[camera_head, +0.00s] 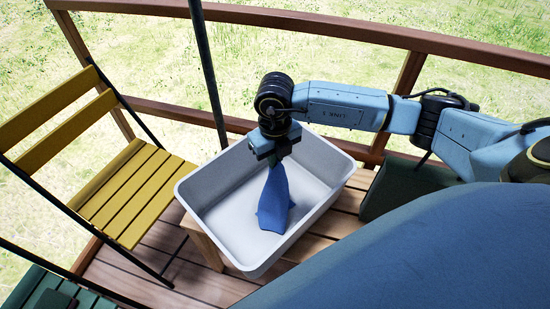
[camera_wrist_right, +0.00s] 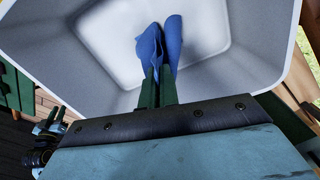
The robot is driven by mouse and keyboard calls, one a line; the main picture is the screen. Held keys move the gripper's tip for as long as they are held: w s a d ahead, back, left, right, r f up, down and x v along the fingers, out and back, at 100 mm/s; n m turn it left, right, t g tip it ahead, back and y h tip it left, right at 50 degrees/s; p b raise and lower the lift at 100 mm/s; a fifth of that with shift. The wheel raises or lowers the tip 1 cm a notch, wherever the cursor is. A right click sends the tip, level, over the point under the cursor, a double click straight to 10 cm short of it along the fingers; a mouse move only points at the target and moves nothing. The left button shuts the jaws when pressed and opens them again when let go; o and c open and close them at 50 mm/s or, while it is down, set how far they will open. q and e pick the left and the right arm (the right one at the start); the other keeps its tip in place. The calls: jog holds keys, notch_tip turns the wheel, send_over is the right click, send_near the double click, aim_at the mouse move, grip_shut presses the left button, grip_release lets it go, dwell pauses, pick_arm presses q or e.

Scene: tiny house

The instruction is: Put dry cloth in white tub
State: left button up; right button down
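The white tub (camera_head: 318,160) stands on a wooden stand near the deck railing. The blue cloth (camera_head: 273,203) hangs from my right gripper (camera_head: 274,162) inside the tub's walls, its lower end at or near the tub floor. I cannot tell whether it touches. In the right wrist view, the gripper's green fingers (camera_wrist_right: 158,88) are closed on the cloth (camera_wrist_right: 160,45), which bulges out on both sides of the tips. The tub (camera_wrist_right: 245,40) fills most of that view beyond them.
A yellow slatted chair (camera_head: 125,190) stands left of the tub. A brown railing (camera_head: 330,25) runs behind, with grass beyond. A dark green box-like thing (camera_head: 400,187) is right of the tub. A dark pole (camera_head: 207,70) rises behind the tub. Green slats (camera_head: 45,290) show at lower left.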

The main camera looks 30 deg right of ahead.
jog(key=shift+c, duration=1.4)
grip_release()
jog(key=shift+r, duration=0.1)
notch_tip(320, 180, up, 5)
jog(key=p, duration=0.4)
jog(key=shift+r, duration=0.2)
